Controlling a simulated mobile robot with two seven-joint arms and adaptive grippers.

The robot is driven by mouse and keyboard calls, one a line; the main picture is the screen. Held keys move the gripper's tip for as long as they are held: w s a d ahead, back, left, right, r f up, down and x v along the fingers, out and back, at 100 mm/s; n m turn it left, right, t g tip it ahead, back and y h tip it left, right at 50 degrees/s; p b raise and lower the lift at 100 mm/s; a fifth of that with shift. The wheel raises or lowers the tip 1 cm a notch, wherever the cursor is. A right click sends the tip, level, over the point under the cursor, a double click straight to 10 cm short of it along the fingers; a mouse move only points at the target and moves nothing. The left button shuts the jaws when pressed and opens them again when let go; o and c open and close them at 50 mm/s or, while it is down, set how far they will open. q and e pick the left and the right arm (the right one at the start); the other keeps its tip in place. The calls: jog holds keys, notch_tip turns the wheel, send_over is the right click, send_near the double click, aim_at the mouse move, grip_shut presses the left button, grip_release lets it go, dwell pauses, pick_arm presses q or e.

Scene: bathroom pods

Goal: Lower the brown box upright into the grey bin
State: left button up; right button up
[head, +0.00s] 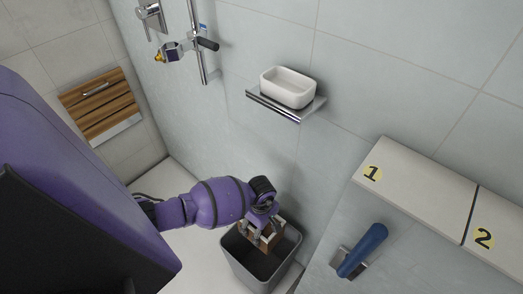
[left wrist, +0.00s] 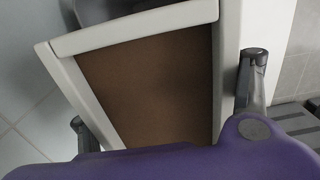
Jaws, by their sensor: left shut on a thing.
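The brown box (head: 266,240) has pale edges and is at the mouth of the grey bin (head: 262,284), inside its rim as the head view sees it. My left gripper (head: 262,226) is above the bin and shut on the box. In the left wrist view the box's brown face (left wrist: 150,80) with its pale frame fills the middle, between the two fingers (left wrist: 168,108). The box's lower part and how far it is from the bin floor are hidden. My right gripper is in neither view.
A ledge (head: 420,182) marked 1 and 2 stands to the right of the bin, with a blue handle (head: 364,250) below it. A shelf with a white dish (head: 288,88) is on the wall behind. A wooden fold-down seat (head: 100,103) is at left.

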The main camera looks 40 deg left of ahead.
pick_arm(q)
jog(key=f, duration=0.1)
jog(key=f+b, duration=0.1)
jog(key=f, duration=0.1)
jog(key=shift+s+f+b, duration=0.2)
jog(key=shift+s+b, duration=0.05)
jog(key=shift+b, duration=0.15)
notch_tip(320, 180, down, 2)
jog(key=shift+f+b, duration=0.25)
jog(key=shift+b, duration=0.65)
notch_tip(320, 180, down, 12)
jog(key=b, duration=0.9)
jog(key=shift+w+r+b, duration=0.15)
jog(key=shift+r+b, duration=0.05)
jog(key=shift+b, duration=0.1)
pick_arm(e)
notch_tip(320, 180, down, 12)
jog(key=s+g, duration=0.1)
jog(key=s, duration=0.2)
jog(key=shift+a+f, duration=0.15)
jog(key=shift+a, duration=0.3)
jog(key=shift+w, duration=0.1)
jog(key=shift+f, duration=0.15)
pick_arm(q)
jog(key=o, duration=1.2)
jog(key=shift+o, duration=0.2)
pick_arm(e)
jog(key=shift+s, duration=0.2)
